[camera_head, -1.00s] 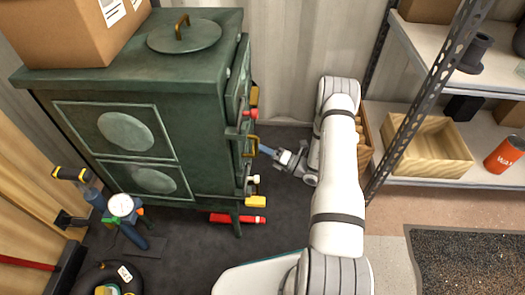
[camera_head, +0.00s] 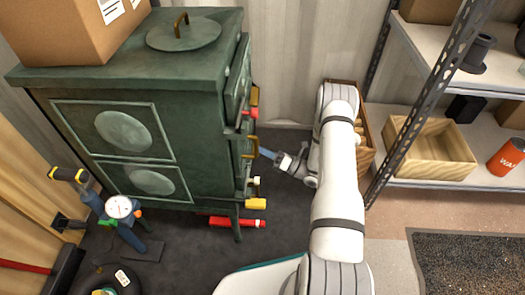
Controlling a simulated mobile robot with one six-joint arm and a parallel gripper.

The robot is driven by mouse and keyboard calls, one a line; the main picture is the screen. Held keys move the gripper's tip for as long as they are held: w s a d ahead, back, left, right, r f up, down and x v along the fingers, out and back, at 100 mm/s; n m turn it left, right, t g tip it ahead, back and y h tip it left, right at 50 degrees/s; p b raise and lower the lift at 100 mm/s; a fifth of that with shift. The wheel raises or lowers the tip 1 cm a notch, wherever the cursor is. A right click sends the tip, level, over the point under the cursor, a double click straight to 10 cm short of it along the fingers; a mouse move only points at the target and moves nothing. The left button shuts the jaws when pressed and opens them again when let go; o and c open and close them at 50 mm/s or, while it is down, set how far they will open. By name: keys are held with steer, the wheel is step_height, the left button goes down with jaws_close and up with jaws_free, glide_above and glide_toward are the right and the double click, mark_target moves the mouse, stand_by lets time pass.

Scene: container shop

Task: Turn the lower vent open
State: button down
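A dark green stove (camera_head: 180,95) stands left of centre, its front facing right and seen edge-on. Brass handles and small knobs stick out along that front. The lower vent cannot be clearly made out; a yellow piece (camera_head: 255,203) and a pale knob (camera_head: 256,181) show low on the front. My gripper (camera_head: 267,154) points left at the stove front, close to the middle brass handle (camera_head: 249,148). Its fingers look bluish, small and seen from the side, so I cannot tell whether they are open or touching anything.
A cardboard box (camera_head: 75,30) sits on the stove top. A red cylinder (camera_head: 237,221) lies on the floor below. A shelf with a wooden tray (camera_head: 428,150) stands right. A pump with a gauge (camera_head: 119,207) stands left. Dark floor between stove and arm is clear.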

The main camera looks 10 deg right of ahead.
steer(key=c, duration=1.5)
jaws_free()
steer(key=p+v, duration=0.2)
steer(key=v, duration=0.5)
steer(key=shift+s+d+f, duration=0.15)
steer(key=shift+s+d, duration=0.1)
steer(key=shift+d, duration=0.05)
